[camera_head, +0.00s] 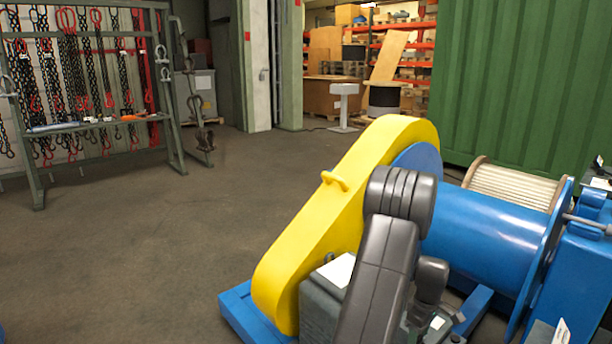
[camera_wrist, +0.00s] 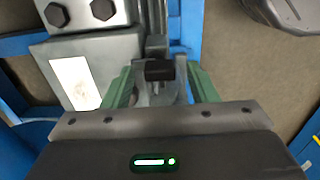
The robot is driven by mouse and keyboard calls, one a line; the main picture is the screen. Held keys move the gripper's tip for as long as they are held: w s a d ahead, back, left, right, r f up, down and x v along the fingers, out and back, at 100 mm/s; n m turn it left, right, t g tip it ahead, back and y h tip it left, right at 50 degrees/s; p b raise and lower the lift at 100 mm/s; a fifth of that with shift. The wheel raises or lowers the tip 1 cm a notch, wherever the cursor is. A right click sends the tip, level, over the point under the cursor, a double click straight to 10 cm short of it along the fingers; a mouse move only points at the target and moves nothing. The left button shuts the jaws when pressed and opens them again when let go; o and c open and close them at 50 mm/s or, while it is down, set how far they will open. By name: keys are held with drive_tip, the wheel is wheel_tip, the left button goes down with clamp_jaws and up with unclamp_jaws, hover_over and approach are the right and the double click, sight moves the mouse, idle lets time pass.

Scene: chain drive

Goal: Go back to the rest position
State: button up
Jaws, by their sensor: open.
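My gripper (camera_wrist: 160,82) is open in the wrist view, its two green fingers apart. A small dark block with grey metal parts (camera_wrist: 158,70) shows between and beyond the fingers. I cannot tell whether they touch it. Below the gripper is a grey housing (camera_wrist: 115,55) with a white label and a metal plate with two large hex bolts (camera_wrist: 55,14). In the head view my dark grey arm reaches over the chain drive, with its yellow guard (camera_head: 320,225) and blue drum (camera_head: 480,240). The gripper is hidden there.
A blue base frame (camera_head: 240,312) lies under the drive. A rack of chains (camera_head: 95,125) stands at the left, a green corrugated container (camera_head: 530,80) at the back right. A grey pedestal (camera_head: 343,105) stands farther back. The floor at the left and middle is open.

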idle(0.3)
wheel_tip(320, 180, up, 14)
drive_tip(key=p, duration=0.2)
wheel_tip(320, 180, down, 14)
drive_tip(key=shift+r+b, duration=0.2)
drive_tip(key=shift+b, duration=0.85)
drive_tip(key=shift+f, duration=0.25)
drive_tip(key=m, duration=0.4)
drive_tip(key=shift+w+r, duration=0.1)
drive_tip(key=m, duration=0.5)
drive_tip(key=shift+w, duration=0.1)
drive_tip(key=m, duration=0.4)
drive_tip(key=shift+w+m, duration=0.1)
drive_tip(key=shift+m, duration=0.2)
drive_tip(key=shift+w+m, duration=0.1)
drive_tip(key=shift+m, duration=2.1)
